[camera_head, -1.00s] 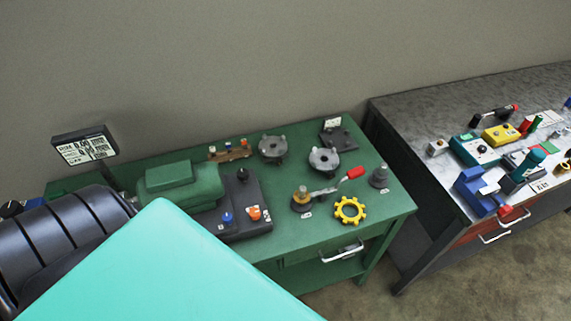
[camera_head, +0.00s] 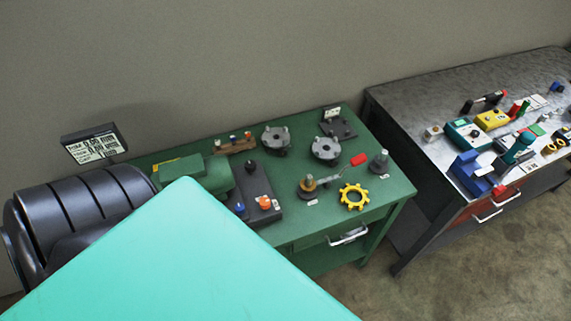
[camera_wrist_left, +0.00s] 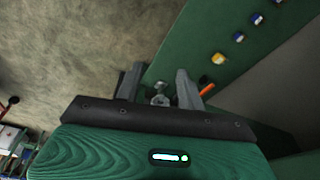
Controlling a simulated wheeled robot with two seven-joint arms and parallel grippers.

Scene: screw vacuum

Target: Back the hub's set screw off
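Two grey lobed hub-like parts (camera_head: 276,140) (camera_head: 325,149) stand at the back of the green bench. I cannot tell which is the task's hub, and no set screw is large enough to make out. A red-handled tool (camera_head: 359,160) reaches from a brass-topped post (camera_head: 309,184) on a dark round base. My left gripper (camera_wrist_left: 160,88) shows in the left wrist view with two grey fingers apart. A small grey metal piece (camera_wrist_left: 160,97) shows between them, with no clear contact. Neither gripper is visible in the head view.
The green bench (camera_head: 393,190) also carries a yellow gear (camera_head: 354,197), a green motor (camera_head: 195,172) and a knobbed plate (camera_head: 262,190). A small sign (camera_head: 93,147) stands behind. A grey bench (camera_head: 400,94) with several tools stands right, beyond a gap.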

